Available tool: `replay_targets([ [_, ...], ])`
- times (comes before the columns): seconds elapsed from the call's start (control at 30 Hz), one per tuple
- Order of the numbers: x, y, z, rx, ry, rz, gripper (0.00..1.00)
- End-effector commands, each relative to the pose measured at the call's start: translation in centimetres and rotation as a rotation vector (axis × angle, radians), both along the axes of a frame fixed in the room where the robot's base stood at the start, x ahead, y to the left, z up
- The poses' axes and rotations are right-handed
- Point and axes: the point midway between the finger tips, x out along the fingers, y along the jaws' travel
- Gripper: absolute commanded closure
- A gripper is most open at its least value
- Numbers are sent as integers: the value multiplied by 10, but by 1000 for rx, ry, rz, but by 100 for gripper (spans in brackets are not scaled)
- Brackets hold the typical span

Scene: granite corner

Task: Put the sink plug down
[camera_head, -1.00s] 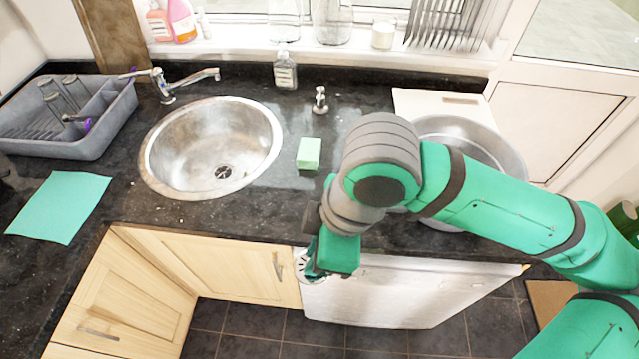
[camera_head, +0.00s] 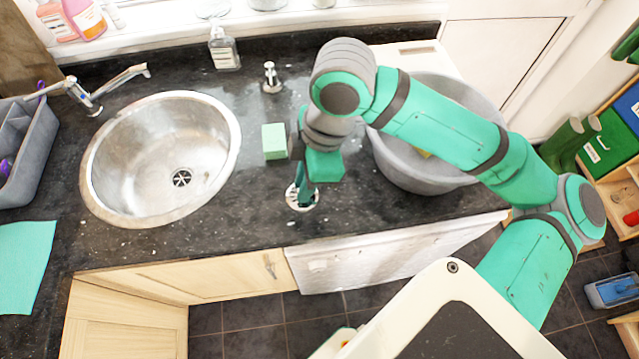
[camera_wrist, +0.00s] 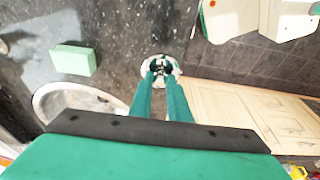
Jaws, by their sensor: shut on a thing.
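The sink plug (camera_head: 291,199) is a pale, shiny metal disc with a dark middle. It is over the dark worktop near its front edge, right of the sink (camera_head: 170,150). My gripper (camera_head: 301,186) points down and is shut on the plug's middle. In the wrist view, the plug's rim (camera_wrist: 175,67) shows around my fingertips (camera_wrist: 160,70). I cannot tell whether the plug touches the worktop. The round metal sink is empty, with its drain (camera_head: 182,178) uncovered.
A green sponge (camera_head: 273,142) lies just behind and left of my gripper. A grey basin (camera_head: 400,165) stands to the right, partly behind my arm. A metal dispenser (camera_head: 271,76) and a soap bottle (camera_head: 223,48) stand behind. Worktop between sink and plug is clear.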

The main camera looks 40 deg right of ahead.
Motion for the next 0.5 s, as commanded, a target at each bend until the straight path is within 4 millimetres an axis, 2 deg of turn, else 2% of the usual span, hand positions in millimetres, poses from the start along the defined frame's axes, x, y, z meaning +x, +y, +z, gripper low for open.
replay_targets([
  [0.2,8,-31,-35,4,0,-10,100],
  [0.5,13,-48,-56,1,0,-11,100],
])
